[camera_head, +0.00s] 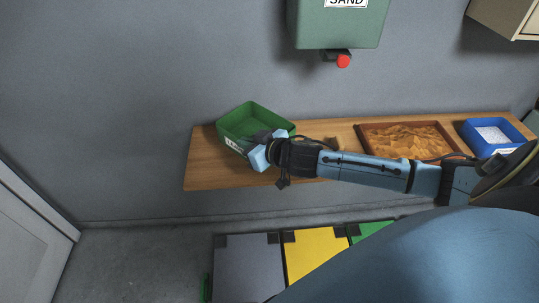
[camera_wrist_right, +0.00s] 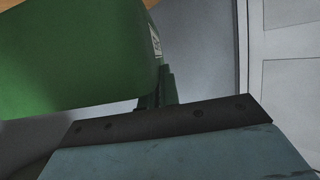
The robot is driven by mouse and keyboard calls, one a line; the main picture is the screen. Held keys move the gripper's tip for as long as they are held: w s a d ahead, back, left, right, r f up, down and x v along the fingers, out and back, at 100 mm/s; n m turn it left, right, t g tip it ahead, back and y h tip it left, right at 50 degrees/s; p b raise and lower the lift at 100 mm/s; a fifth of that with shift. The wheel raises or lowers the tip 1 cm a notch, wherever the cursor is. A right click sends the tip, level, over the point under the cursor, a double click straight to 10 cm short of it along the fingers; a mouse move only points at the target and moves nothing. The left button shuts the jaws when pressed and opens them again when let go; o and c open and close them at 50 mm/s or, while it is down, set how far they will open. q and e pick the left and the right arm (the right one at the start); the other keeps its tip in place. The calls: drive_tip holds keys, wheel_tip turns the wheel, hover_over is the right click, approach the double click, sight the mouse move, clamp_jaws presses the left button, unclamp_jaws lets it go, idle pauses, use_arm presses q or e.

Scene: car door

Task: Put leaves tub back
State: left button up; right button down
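The green tub (camera_head: 252,122) is at the left end of the wooden shelf (camera_head: 208,160) in the head view. A partly covered white label shows on its front. I cannot tell whether it rests fully on the shelf. My right gripper (camera_head: 262,150) is at the tub's front right side, overlapping it. In the right wrist view the tub's green wall (camera_wrist_right: 75,65) fills the upper left, close to the gripper, with a label edge at its right. The fingertips are hidden, so their grip is unclear. My left gripper is in neither view.
On the shelf stand a wooden tray (camera_head: 405,140) of brown contents and a blue tub (camera_head: 495,137) of white material. A green SAND dispenser (camera_head: 335,22) with a red knob hangs above. Grey, yellow and green bins (camera_head: 313,254) stand below. A pale door (camera_head: 28,245) is at left.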

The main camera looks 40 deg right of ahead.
drive_tip(key=d, duration=0.1)
drive_tip(key=d+f, duration=0.1)
drive_tip(key=d, duration=0.1)
drive_tip(key=w+d, duration=0.1)
drive_tip(key=d, duration=0.1)
drive_tip(key=shift+w+d+f, duration=0.1)
drive_tip(key=shift+f, duration=0.3)
wheel_tip(320, 180, down, 5)
drive_tip(key=shift+r+b, duration=0.2)
drive_tip(key=shift+b, duration=0.45)
drive_tip(key=shift+f+b, duration=0.7)
drive_tip(key=shift+f, duration=1.65)
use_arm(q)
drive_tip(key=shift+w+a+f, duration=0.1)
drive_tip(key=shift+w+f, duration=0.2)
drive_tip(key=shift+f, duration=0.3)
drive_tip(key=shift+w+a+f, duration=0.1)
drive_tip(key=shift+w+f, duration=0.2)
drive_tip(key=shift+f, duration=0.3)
use_arm(e)
drive_tip(key=c, duration=2.1)
unclamp_jaws()
drive_tip(key=shift+f, duration=0.15)
drive_tip(key=o, duration=0.5)
drive_tip(key=shift+c, duration=0.2)
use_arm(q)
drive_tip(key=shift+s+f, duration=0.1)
